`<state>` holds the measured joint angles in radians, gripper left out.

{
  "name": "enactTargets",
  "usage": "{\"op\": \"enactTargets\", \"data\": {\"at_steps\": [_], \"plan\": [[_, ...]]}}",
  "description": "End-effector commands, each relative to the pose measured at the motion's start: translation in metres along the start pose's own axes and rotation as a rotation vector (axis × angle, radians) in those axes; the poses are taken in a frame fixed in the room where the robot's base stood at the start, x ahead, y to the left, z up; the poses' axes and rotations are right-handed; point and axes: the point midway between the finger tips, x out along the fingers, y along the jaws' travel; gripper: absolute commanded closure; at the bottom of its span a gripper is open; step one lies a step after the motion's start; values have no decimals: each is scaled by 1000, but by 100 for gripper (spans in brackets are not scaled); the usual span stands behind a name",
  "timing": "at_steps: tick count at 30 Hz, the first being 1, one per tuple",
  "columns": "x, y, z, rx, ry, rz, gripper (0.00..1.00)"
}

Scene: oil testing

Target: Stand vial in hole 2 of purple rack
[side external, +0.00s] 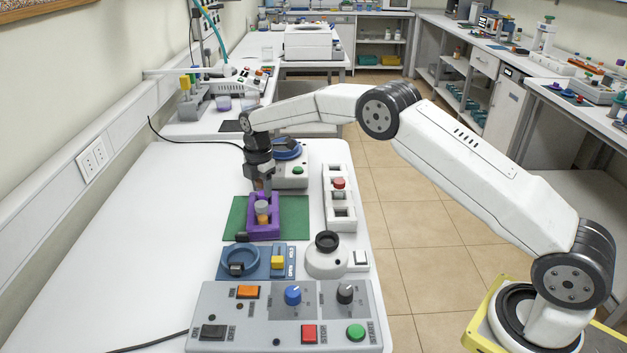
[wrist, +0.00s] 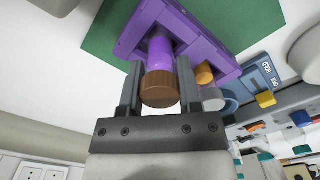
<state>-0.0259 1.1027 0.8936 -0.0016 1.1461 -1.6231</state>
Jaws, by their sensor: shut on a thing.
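The purple rack (side external: 264,230) stands on a green mat (side external: 296,212). It also shows at the top of the wrist view (wrist: 222,50). My gripper (wrist: 158,88) points down over the rack's far end in the side view (side external: 262,184). Its two fingers are shut on a vial with a brown cap (wrist: 160,90). The vial's body (wrist: 160,50) looks purple and runs toward the rack. I cannot tell how deep it sits in a hole. An orange-capped vial (side external: 263,218) and a grey-capped one (side external: 261,206) are also at the rack.
A white rack (side external: 340,211) with a red-topped item (side external: 339,183) stands to the right. A device with a green button (side external: 297,170) is behind. A blue station (side external: 265,262), a round white device (side external: 326,258) and a control panel (side external: 286,310) are in front. The table's left is clear.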

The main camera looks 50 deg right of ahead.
Motion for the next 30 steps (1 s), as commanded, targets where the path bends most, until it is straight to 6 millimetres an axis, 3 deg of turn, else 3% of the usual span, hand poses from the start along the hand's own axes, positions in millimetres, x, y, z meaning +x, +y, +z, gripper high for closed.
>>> {"op": "enactTargets", "data": {"at_steps": [5,18,19,22,30], "plan": [[15,0,0,0,0,0,100],[19,0,0,0,0,0,100],[19,0,0,0,0,1,53],[19,0,0,0,0,1,21],[19,0,0,0,0,1,21]]}}
